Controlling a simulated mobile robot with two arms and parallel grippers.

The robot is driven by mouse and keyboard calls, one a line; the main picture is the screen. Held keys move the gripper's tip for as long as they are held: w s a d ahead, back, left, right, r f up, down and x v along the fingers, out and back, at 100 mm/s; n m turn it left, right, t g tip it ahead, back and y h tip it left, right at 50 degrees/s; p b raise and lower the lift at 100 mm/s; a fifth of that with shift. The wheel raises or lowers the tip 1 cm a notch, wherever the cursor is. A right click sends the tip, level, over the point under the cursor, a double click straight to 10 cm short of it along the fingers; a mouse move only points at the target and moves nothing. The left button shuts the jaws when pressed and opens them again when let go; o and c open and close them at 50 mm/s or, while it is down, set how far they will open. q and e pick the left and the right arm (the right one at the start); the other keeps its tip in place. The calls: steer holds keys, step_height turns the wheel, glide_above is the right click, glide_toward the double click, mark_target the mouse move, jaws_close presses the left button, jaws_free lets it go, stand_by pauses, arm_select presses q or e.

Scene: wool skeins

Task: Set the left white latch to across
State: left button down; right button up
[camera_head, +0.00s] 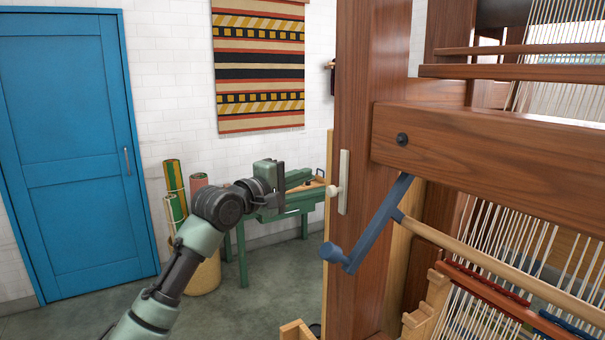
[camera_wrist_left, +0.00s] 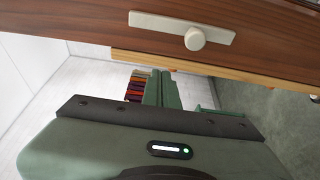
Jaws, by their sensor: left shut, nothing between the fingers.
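The white latch (camera_head: 344,182) is a slim bar with a round knob (camera_head: 334,191), mounted on the brown wooden post of the loom. The bar stands upright, along the post. In the left wrist view the latch (camera_wrist_left: 182,27) lies along the post, near the top, with its knob (camera_wrist_left: 195,39) facing me. My left gripper (camera_head: 283,187) is shut and empty, left of the knob and apart from it. Its fingers also show in the left wrist view (camera_wrist_left: 162,90), below the latch. My right gripper is not in view.
A blue-grey crank (camera_head: 370,222) juts from the loom just right of and below the latch. The loom's thick crossbeam (camera_head: 490,160) runs to the right. A green table (camera_head: 290,205) stands behind my gripper. Rolled textiles in a basket (camera_head: 205,275) stand at the left.

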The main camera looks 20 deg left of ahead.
mark_target(339, 170)
arm_select(q)
steer(key=p+x, duration=0.2)
steer(key=x, duration=0.5)
steer(key=shift+w+r+p, duration=0.15)
steer(key=shift+p, duration=0.15)
steer(key=shift+s+d+p, duration=0.85)
steer(key=shift+s+d, duration=0.25)
steer(key=shift+d, duration=0.1)
steer(key=shift+s+d, duration=0.35)
steer(key=shift+d, duration=0.05)
steer(key=shift+w, duration=0.1)
